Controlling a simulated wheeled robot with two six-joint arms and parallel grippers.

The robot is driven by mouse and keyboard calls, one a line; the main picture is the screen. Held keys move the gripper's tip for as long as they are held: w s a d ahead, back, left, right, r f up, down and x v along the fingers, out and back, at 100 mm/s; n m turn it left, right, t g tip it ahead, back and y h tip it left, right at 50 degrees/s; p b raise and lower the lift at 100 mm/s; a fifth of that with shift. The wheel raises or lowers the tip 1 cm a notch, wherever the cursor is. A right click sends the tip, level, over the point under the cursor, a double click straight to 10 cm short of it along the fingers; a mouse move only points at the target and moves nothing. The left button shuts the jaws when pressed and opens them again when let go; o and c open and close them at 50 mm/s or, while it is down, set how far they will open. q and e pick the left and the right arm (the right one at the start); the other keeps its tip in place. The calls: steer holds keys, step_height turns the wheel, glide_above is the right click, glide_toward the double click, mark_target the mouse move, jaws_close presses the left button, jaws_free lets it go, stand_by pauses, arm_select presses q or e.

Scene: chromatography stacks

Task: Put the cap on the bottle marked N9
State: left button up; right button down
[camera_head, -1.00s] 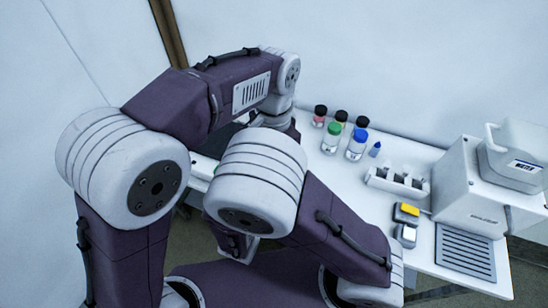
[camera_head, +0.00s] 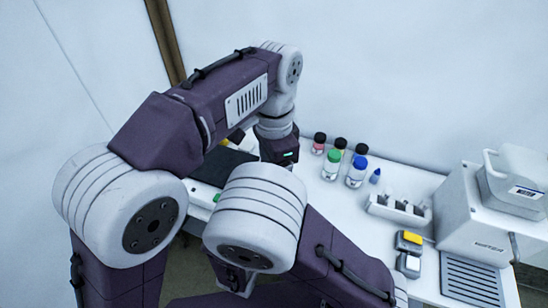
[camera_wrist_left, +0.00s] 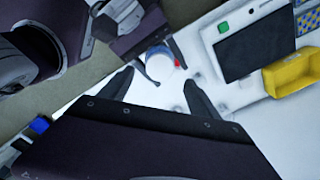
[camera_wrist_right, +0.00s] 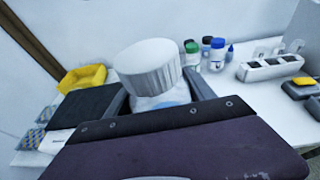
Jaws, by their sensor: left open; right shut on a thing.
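My right gripper (camera_wrist_right: 158,88) is shut on a pale, translucent bottle (camera_wrist_right: 162,101), seen in the right wrist view. A large white ribbed cap (camera_wrist_right: 148,64) sits at its top; I cannot tell whether it is screwed down. No N9 mark is readable. In the left wrist view, the held piece shows as a white round shape with a blue edge (camera_wrist_left: 159,60), with a red spot at its side. My left gripper (camera_wrist_left: 162,80) is open, and this piece lies beyond and between its fingertips, apparently untouched. In the head view, my arms hide the bottle and both sets of fingers.
Several small bottles with coloured caps (camera_head: 333,160) stand on the white table. Right of them are a white rack (camera_head: 398,208) and a large white instrument (camera_head: 470,205). A yellow bin (camera_wrist_left: 292,75) and a dark-screened device (camera_wrist_left: 257,45) lie on the other side.

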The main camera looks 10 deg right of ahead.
arm_select(q)
step_height(320, 180, up, 6)
steer(key=shift+f, duration=0.15)
stand_by(0.5)
arm_select(e)
steer(key=shift+d, duration=0.1)
arm_select(q)
steer(key=w+a+f+n, duration=0.4)
steer(key=a+f+n, duration=0.4)
steer(key=a+f, duration=0.45)
arm_select(e)
steer(key=shift+w, duration=0.1)
arm_select(q)
steer(key=s+a+f+n+t, duration=0.1)
steer(key=s+a+f+n, duration=0.6)
steer(key=a+f, duration=0.5)
steer(key=shift+s+a+n, duration=0.2)
steer(key=shift+s+n, duration=0.1)
steer(key=shift+s, duration=0.8)
steer(key=shift+d, duration=0.1)
